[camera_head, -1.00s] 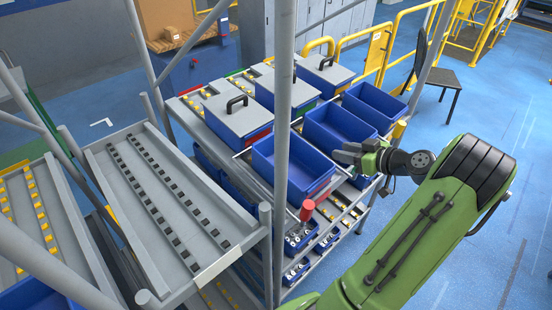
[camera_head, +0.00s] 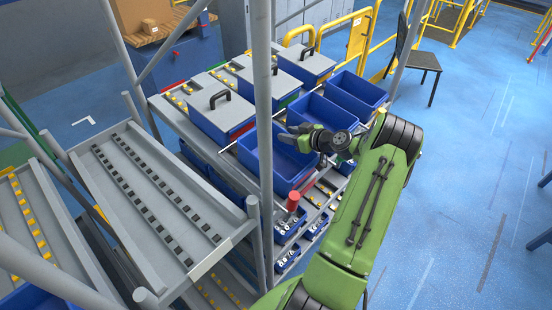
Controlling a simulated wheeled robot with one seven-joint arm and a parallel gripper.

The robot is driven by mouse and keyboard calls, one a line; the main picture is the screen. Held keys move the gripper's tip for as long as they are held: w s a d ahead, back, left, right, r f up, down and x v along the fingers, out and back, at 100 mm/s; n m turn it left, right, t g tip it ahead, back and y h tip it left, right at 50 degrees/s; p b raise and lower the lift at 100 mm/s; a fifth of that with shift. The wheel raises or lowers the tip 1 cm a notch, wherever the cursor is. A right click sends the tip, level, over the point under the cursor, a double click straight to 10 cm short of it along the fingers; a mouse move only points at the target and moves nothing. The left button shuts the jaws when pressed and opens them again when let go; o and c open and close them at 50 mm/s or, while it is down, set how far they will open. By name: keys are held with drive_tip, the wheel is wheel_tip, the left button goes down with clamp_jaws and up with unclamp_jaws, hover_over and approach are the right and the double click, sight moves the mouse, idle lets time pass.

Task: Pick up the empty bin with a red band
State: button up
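The nearest open blue bin (camera_head: 262,158) stands on the upper rack level and looks empty. A bit of red shows low on its right side, partly hidden. My gripper (camera_head: 288,133) is over the far right part of this bin, near its rim. Its fingers are small and dark, so I cannot tell whether they are open or whether they touch the bin. Two more open blue bins, a middle one (camera_head: 334,118) and a far one (camera_head: 357,92), stand behind it in the same row; no red shows on them.
Grey-lidded bins (camera_head: 208,113) stand in a row to the left; the nearest has a red band. A rack post (camera_head: 264,120) rises in front. A red-topped cylinder (camera_head: 293,200) stands below the near bin. A roller shelf (camera_head: 150,200) is at left. Open blue floor lies right.

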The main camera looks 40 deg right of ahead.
drive_tip(key=shift+w+f, duration=0.1)
drive_tip(key=shift+c, duration=0.6)
clamp_jaws()
